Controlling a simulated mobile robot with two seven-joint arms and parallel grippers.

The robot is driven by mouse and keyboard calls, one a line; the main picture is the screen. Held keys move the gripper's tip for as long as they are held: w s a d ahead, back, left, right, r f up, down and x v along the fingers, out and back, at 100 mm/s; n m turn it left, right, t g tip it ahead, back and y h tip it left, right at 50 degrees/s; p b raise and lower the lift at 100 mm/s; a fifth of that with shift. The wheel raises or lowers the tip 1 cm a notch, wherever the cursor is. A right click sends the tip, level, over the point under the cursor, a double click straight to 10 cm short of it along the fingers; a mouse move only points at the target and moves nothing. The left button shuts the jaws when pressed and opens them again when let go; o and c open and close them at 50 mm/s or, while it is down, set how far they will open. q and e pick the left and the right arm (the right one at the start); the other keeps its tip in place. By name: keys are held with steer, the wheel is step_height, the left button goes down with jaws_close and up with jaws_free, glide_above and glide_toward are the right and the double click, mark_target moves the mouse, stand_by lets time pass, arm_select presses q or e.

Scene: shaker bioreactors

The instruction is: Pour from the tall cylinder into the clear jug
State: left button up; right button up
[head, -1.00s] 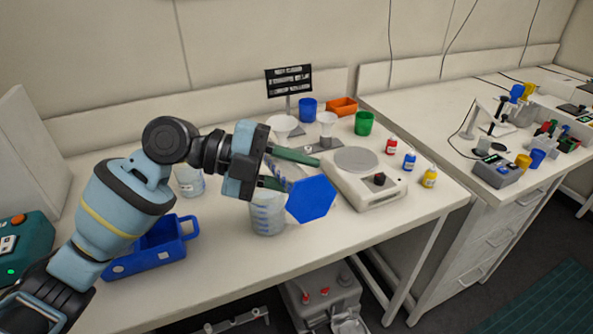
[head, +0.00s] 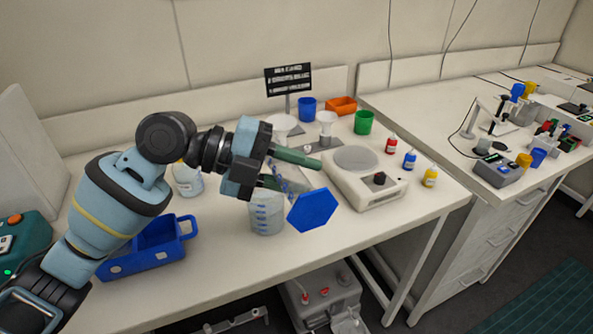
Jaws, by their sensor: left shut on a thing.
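My left gripper (head: 293,172) is shut on the tall cylinder, whose blue hexagonal base (head: 314,210) faces the camera at the right. The cylinder is strongly tilted, base to the right. Most of its clear body is hidden by the gripper and its fingers. A clear jug with blue marks (head: 266,216) stands on the bench below the gripper, partly covered by the gripper and the base. Another clear vessel (head: 187,180) stands behind my left arm. I cannot see the cylinder's mouth or any liquid stream. My right gripper does not show.
A blue basket (head: 150,262) stands at the left front. A white hotplate (head: 382,192) is to the right, with small red, blue and yellow bottles beyond it. Funnels (head: 327,124), cups (head: 364,122) and an orange bin (head: 342,106) stand at the back.

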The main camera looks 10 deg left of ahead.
arm_select(q)
steer(key=shift+f, duration=0.1)
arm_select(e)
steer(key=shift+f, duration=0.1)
arm_select(q)
steer(key=shift+f+m+t+y+b, duration=0.4)
steer(key=shift+f+m+y+b, duration=0.15)
steer(key=shift+f, duration=0.2)
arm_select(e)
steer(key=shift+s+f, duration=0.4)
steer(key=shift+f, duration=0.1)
arm_select(q)
steer(key=shift+f+m+t+y+b, duration=0.3)
steer(key=shift+f+m+y, duration=0.05)
steer(key=shift+f+m, duration=0.35)
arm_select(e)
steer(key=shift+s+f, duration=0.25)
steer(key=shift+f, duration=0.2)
